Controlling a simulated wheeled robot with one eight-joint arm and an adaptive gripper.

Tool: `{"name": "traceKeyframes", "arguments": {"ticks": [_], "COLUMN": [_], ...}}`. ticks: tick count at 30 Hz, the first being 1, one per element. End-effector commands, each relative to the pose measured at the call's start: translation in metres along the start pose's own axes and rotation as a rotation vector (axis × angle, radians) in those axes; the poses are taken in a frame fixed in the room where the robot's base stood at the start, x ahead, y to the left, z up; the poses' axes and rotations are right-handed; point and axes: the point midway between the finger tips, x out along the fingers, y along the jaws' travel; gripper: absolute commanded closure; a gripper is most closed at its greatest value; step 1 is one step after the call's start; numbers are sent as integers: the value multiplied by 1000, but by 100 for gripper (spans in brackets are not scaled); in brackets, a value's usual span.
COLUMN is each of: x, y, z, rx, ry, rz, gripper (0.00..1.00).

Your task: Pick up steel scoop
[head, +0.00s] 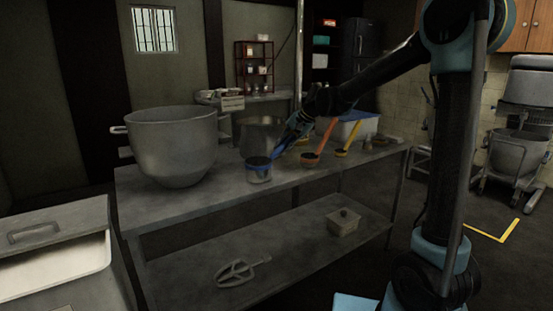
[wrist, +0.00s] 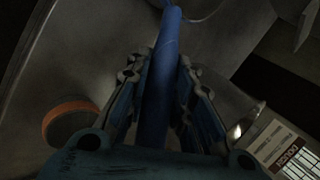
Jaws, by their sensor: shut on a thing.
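The steel scoop (head: 259,174) is a small metal cup with a blue rim and a long blue handle. It is at the front part of the steel table, right of the big mixing bowl. My gripper (head: 294,132) is at the upper part of the handle. In the wrist view, the blue handle (wrist: 166,40) runs between both fingers of my gripper (wrist: 158,72), which is shut on it. The cup is upright or nearly so; I cannot tell whether it touches the table. In the wrist view the fingers hide part of the handle.
An orange scoop (head: 311,158) and a yellow scoop (head: 342,152) stand to the right. The large mixing bowl (head: 178,145) is left; another steel bowl (head: 258,132) is behind. A white bin (head: 358,128) is at the back right. The lower shelf holds a beater (head: 240,271) and lidded box (head: 343,223).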

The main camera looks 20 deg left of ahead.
Motion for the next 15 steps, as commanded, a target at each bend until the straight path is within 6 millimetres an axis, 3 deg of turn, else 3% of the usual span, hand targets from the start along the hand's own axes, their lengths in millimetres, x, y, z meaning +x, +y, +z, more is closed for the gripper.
{"name": "traceKeyframes", "arguments": {"ticks": [15], "x": [-64], "y": [-45], "z": [0], "rx": [0], "ry": [0], "rz": [-1], "gripper": [100]}}
